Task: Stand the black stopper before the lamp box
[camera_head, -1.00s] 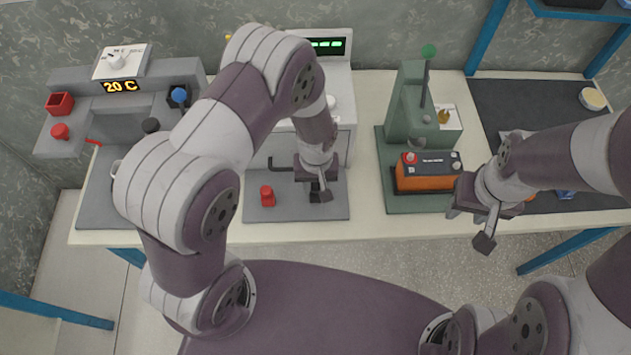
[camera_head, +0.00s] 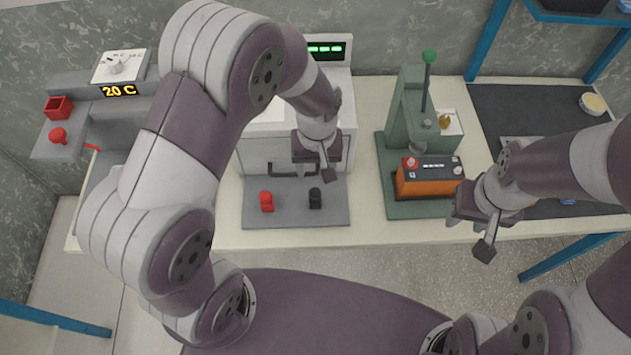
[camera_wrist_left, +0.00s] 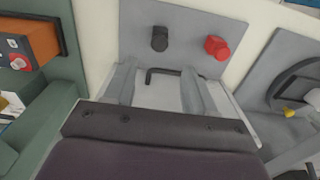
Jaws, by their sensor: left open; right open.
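The black stopper (camera_head: 315,199) stands upright on the grey mat in front of the white box with green lights (camera_head: 346,85), which I take as the lamp box. A red stopper (camera_head: 267,202) stands to its left on the same mat. My left gripper (camera_head: 325,172) is open and empty, above and behind the black stopper, near the box's front. In the left wrist view the black stopper (camera_wrist_left: 159,39) and red stopper (camera_wrist_left: 217,47) are beyond the open fingers (camera_wrist_left: 160,88), clear of them. My right gripper (camera_head: 472,231) is open and empty by the table's front edge.
An orange battery (camera_head: 429,177) sits on the green press (camera_head: 407,125) to the right. A dark mat (camera_head: 510,95) lies at the right.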

